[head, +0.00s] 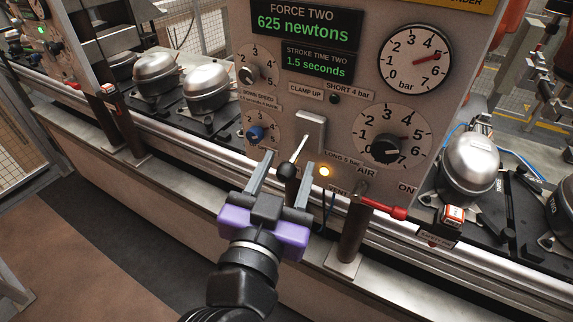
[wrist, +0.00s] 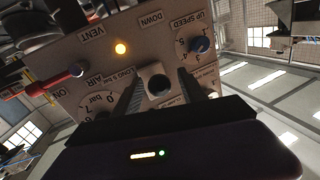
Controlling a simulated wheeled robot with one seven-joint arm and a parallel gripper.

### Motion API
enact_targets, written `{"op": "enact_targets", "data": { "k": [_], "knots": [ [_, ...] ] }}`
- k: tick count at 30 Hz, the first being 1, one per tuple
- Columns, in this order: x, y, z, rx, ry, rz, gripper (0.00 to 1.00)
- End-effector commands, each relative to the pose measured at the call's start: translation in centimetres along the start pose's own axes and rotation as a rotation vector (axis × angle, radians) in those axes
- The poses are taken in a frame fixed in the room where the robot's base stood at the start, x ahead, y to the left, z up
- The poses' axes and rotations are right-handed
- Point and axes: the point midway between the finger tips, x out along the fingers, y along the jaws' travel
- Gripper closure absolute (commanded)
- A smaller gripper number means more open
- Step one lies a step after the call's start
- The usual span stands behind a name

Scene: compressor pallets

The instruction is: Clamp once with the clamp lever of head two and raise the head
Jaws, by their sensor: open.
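The clamp lever (head: 300,150) of head two has a bright stem and a dark knob (head: 287,170), and comes out of a pale plate on the grey panel (head: 292,100). It slants down and toward me, below the "CLAMP UP" label. My gripper (head: 283,170), with purple sides, is open, its two grey fingers on either side of the knob. In the wrist view the dark round knob (wrist: 160,87) shows between the fingers (wrist: 160,92), with gaps visible. I cannot tell whether either finger touches it. The head itself is not clearly in view.
The panel displays read 625 newtons and 1.5 seconds. An amber lamp (head: 324,171) is lit right of the knob. A red-handled air valve (head: 385,208) sticks out lower right. A blue speed knob (head: 256,133) is to the left. Silver compressors (head: 470,165) stand on the line behind.

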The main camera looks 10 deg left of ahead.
Motion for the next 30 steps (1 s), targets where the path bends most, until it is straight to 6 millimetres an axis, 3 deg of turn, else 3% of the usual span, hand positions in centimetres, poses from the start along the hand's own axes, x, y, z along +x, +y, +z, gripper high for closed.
{"op": "enact_targets", "data": {
  "k": [8, 15, 16, 30],
  "knots": [
    [0.19, 0.01, 0.02, 0.000, 0.000, 0.000, 0.51],
    [0.18, 0.02, 0.01, 0.000, 0.000, 0.000, 0.98],
    [0.18, 0.02, 0.00, 0.000, 0.000, 0.000, 1.00],
    [0.16, 0.02, -0.01, 0.000, 0.000, 0.000, 1.00]
  ]
}}
